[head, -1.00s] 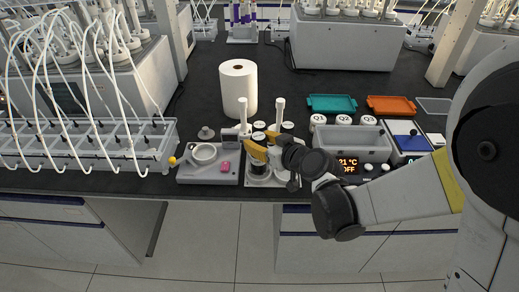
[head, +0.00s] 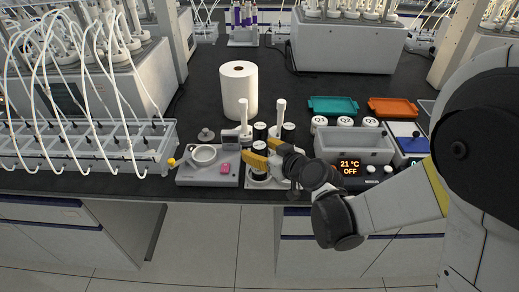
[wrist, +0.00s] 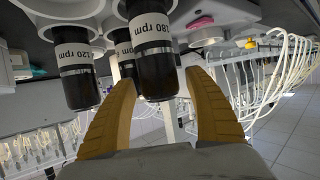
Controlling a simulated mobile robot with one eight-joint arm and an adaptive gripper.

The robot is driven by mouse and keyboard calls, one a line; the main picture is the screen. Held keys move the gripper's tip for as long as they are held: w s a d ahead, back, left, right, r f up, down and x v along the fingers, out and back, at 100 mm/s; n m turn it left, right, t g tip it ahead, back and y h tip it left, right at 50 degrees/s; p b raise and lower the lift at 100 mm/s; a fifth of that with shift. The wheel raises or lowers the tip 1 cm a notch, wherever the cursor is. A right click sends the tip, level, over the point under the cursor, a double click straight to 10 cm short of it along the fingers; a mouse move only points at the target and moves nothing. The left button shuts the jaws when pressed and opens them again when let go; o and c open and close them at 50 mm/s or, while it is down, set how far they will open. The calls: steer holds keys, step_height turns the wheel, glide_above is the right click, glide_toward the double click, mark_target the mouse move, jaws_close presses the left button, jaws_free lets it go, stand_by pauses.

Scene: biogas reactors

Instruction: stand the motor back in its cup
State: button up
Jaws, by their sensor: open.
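The motor between my fingers is a dark cylinder with a white "180 rpm" label (wrist: 154,62), in the wrist view. Its labelled end reaches a pale ring-shaped cup (wrist: 138,8) at the top of that tilted view, and it looks seated there. My gripper (wrist: 160,82) is open, one yellow finger on each side of this motor, with gaps visible. In the head view my gripper (head: 249,153) is at the front of the small white stand (head: 252,183), and its fingers partly hide the front motor (head: 259,168).
Another labelled motor (wrist: 76,68) sits in a neighbouring cup. Two white posts (head: 281,112) rise close behind my gripper. A grey tray with a round dish (head: 204,154) is left, a water bath (head: 353,143) right, and a paper roll (head: 239,90) behind.

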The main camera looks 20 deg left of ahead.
steer(key=s+d+r+m+h+p, duration=0.1)
steer(key=s+d+r+m+h, duration=0.2)
steer(key=s+d, duration=0.3)
steer(key=s+d+r+m+g+h+p, duration=0.1)
steer(key=s+d+r+m+h, duration=0.2)
steer(key=d, duration=1.4)
steer(key=s+d+r+m+g+h+p, duration=0.1)
steer(key=s+d+r+m+h, duration=0.2)
steer(key=s+d, duration=0.8)
steer(key=shift+d+r+m+h, duration=0.25)
steer(key=shift+r+m+h, duration=0.15)
steer(key=shift+r+h, duration=0.2)
